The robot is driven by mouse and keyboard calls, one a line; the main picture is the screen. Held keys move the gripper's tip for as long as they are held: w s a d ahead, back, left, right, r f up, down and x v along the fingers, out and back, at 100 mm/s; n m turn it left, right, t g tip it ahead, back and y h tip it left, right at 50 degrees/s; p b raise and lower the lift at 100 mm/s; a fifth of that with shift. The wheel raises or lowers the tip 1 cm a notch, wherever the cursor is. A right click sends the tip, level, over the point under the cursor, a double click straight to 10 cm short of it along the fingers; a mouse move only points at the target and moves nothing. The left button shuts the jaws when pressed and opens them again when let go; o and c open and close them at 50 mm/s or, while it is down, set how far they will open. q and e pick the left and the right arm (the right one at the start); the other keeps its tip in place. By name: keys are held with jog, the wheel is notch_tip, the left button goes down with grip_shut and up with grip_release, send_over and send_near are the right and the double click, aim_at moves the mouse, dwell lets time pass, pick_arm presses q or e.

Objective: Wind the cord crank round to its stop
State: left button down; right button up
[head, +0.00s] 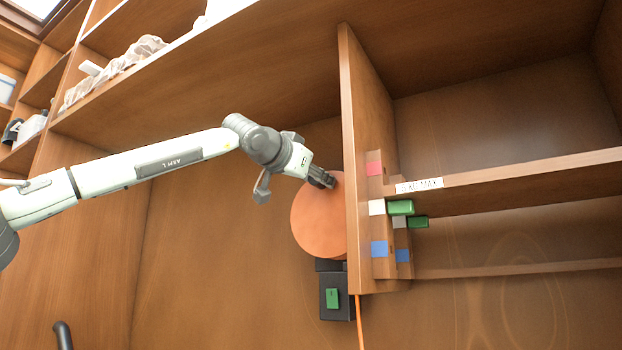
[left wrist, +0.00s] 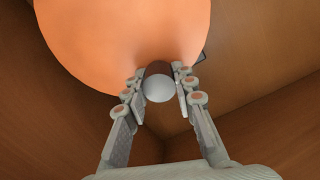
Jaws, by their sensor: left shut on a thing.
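The cord crank is an orange disc (head: 318,222) at the left of the upright wooden panel in the head view, and it fills the upper part of the left wrist view (left wrist: 120,30). A short round handle with a pale end (left wrist: 159,86) stands out from the disc. My left gripper (head: 327,183) is at the disc's upper part. In the left wrist view its fingers (left wrist: 160,90) are on both sides of the handle, shut on it. An orange cord (head: 360,322) hangs below the panel. My right gripper is in neither view.
A black box with a green patch (head: 333,298) sits just under the disc. The upright panel (head: 362,120) stands close to the disc's right side and carries several coloured blocks (head: 400,208). A shelf (head: 540,170) runs to the right. Below my left arm is open room.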

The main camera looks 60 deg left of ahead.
pick_arm(q)
jog(key=shift+w+d+m, duration=0.2)
jog(key=shift+d+m, duration=0.1)
jog(key=shift+m, duration=0.3)
jog(key=c, duration=1.2)
grip_release()
jog(key=v, duration=1.2)
